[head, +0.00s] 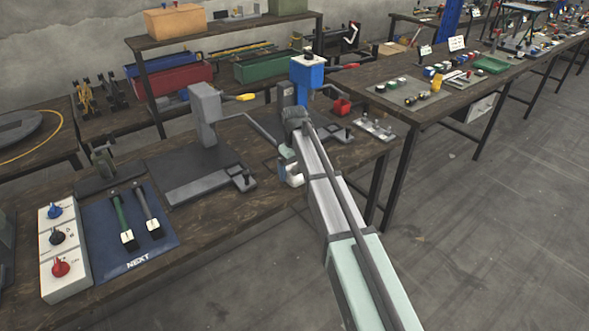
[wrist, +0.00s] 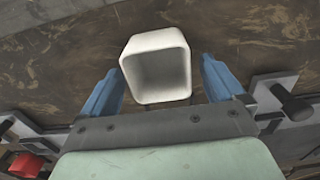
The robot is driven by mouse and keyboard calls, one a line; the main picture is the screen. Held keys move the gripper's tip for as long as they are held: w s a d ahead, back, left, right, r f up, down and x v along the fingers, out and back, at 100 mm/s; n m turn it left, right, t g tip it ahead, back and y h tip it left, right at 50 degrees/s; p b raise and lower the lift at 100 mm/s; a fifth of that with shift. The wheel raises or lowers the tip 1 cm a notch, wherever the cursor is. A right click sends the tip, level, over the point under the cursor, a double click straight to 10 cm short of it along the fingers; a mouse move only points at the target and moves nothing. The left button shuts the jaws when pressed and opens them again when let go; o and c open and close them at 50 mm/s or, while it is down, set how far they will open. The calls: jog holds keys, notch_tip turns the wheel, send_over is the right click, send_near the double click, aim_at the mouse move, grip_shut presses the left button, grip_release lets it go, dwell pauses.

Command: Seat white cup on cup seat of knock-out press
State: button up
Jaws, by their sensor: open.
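The white cup (wrist: 157,68) has a rounded-square mouth that faces the camera in the wrist view, and it is empty. My gripper (wrist: 162,72) is open, with one blue finger on each side of the cup's near part. A narrow gap shows on the right side; on the left, contact is hard to judge. In the head view, the cup (head: 294,179) shows as a white shape partly hidden beside my arm. A grey press (head: 205,115) with a yellow handle and a blue-headed press (head: 307,77) with a red handle stand on the bench. I cannot tell which is the knock-out press.
A fixture with a dark peg (wrist: 290,105) lies right of my gripper. A red bin (wrist: 28,165) is at lower left in the wrist view. A blue mat (head: 110,235) with tools and a knob box (head: 62,250) are at the bench's left. Bare wood surrounds the cup.

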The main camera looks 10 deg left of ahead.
notch_tip(320, 180, up, 13)
jog(key=s+d+f+m, duration=0.2)
jog(key=s+d+f, duration=0.2)
jog(key=d+f, duration=0.5)
jog(key=s+d+f+m, duration=0.2)
jog(key=s+d+f, duration=0.2)
jog(key=d+f, duration=0.5)
jog(key=s+d+f+m, duration=0.3)
jog(key=s+d+f, duration=0.3)
jog(key=s+f, duration=0.25)
jog(key=s+d+f+m, duration=0.2)
jog(key=s+d+f, duration=0.4)
jog(key=s+f, duration=0.3)
jog(key=s+f+g, duration=0.3)
jog(key=s+f, duration=0.6)
jog(key=s, duration=0.5)
jog(key=s+f+g, duration=0.3)
jog(key=s+f, duration=0.7)
jog(key=s, duration=0.5)
jog(key=shift+a+f+g, duration=0.2)
jog(key=shift+f+g, duration=0.1)
jog(key=shift+g, duration=0.1)
